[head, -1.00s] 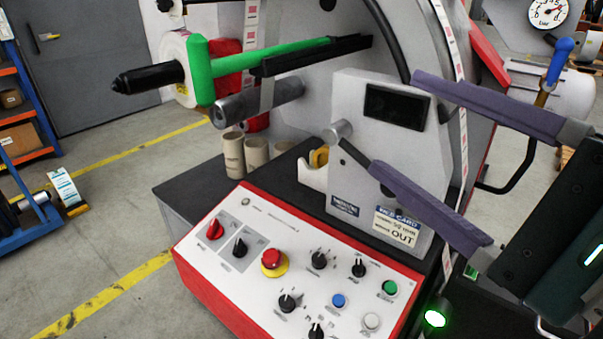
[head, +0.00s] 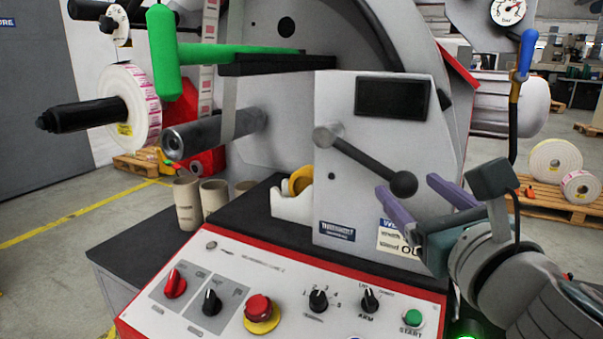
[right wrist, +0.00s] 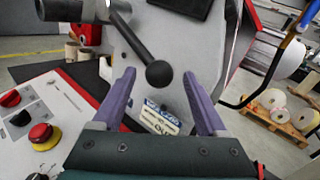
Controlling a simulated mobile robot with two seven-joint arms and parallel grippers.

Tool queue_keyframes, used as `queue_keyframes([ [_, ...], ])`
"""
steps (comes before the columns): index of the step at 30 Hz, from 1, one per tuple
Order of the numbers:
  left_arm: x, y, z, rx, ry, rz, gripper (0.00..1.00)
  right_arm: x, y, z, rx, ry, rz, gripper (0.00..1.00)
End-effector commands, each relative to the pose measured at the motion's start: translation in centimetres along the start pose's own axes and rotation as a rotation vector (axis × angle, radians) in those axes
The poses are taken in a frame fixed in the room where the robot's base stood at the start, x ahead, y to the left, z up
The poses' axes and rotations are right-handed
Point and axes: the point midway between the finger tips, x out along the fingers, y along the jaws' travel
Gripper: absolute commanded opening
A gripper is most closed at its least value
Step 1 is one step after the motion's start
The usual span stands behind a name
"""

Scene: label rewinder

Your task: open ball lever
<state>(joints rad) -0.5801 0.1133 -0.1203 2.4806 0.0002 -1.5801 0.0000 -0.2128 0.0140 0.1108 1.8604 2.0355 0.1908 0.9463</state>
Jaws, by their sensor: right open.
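The ball lever (head: 365,160) is a dark rod with a black ball at its lower right end, on a round grey hub on the front of the light grey machine box. It slopes down to the right. In the right wrist view the lever's ball (right wrist: 159,74) lies just beyond and between my fingertips. My right gripper (head: 405,186) is open, with its purple fingers just right of and below the ball in the head view. It also shows in the right wrist view (right wrist: 158,80). Nothing is held. My left gripper is not in view.
A control panel (head: 200,325) with knobs and a red emergency button (head: 258,308) lies below. A green bar (head: 163,55) and a label roll (head: 130,108) stand out at left. A blue-handled valve (head: 525,55) is at right. Cardboard cores (head: 187,204) stand on the black top.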

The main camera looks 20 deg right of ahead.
Motion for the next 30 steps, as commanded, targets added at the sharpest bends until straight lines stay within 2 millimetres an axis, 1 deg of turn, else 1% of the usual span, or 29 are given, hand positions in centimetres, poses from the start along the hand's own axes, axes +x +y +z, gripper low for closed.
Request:
queue_keyframes([
  [1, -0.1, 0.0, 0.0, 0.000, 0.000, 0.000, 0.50, 0.9, -0.1, 0.2, -0.002, -0.002, -0.001, 0.76],
  [3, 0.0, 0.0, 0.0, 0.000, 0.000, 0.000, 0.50, 1.8, 0.0, 0.0, -0.002, -0.002, -0.001, 0.76],
  [6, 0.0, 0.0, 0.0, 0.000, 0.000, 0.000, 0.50, 2.6, 0.0, 0.0, -0.002, -0.001, 0.000, 0.76],
  [10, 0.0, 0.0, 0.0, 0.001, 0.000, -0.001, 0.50, 3.1, 0.0, 0.0, -0.003, -0.001, 0.000, 0.76],
  [17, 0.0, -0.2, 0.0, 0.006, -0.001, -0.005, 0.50, 3.1, 0.0, 0.0, -0.003, -0.001, 0.000, 0.76],
  [30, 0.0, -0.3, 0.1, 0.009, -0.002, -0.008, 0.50, 3.1, -0.1, 0.0, -0.003, -0.001, -0.001, 0.26],
])
